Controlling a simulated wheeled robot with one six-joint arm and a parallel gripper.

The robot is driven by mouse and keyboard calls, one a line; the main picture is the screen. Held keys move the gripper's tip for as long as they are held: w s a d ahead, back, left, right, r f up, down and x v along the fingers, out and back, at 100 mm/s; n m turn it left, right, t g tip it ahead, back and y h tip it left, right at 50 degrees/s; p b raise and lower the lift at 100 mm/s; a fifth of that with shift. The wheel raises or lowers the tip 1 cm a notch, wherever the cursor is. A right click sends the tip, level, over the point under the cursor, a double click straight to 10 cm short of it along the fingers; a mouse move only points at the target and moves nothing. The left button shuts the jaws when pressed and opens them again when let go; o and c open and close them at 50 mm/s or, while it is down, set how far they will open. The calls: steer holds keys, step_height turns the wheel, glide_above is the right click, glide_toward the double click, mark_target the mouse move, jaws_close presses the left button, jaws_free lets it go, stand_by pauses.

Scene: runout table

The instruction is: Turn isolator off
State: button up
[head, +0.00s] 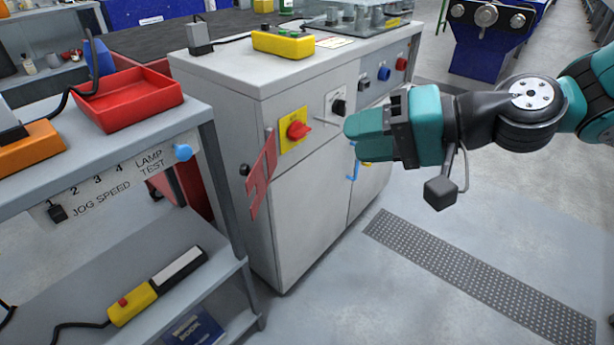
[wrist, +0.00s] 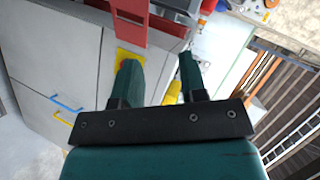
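The isolator is a red rotary handle (head: 298,131) on a yellow plate (head: 293,119) on the front of the grey cabinet. In the head view the handle looks tilted off level. My gripper (head: 352,128) is in front of the cabinet, to the right of the isolator, with its fingers pointing toward the cabinet. In the wrist view my gripper (wrist: 158,62) is open, with nothing between its teal fingers.
A red slotted bracket (head: 262,172) sticks out left of the isolator. A black knob (head: 339,107) is on the right, and a blue button (head: 384,73) further right. A blue door handle (head: 353,165) is below my gripper. A side bench with a red tray (head: 128,99) stands left.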

steer(key=w+d+f+m+t+y+b, duration=0.1)
steer(key=w+d+f+m+t+b, duration=0.15)
steer(key=w+f+m+b, duration=0.35)
steer(key=w+d+f+m+t+b, duration=0.2)
steer(key=w+f+t+b, duration=0.2)
steer(key=f, duration=0.3)
steer(key=p, duration=0.8)
glide_toward(304, 135)
steer(key=shift+m+t, duration=0.4)
steer(key=shift+t, duration=0.05)
steer(key=x, duration=0.6)
steer(key=p+x, duration=0.1)
steer(key=x, duration=0.2)
steer(key=shift+a+f, duration=0.1)
steer(key=shift+f, duration=0.2)
steer(key=shift+c, duration=0.5)
jaws_close()
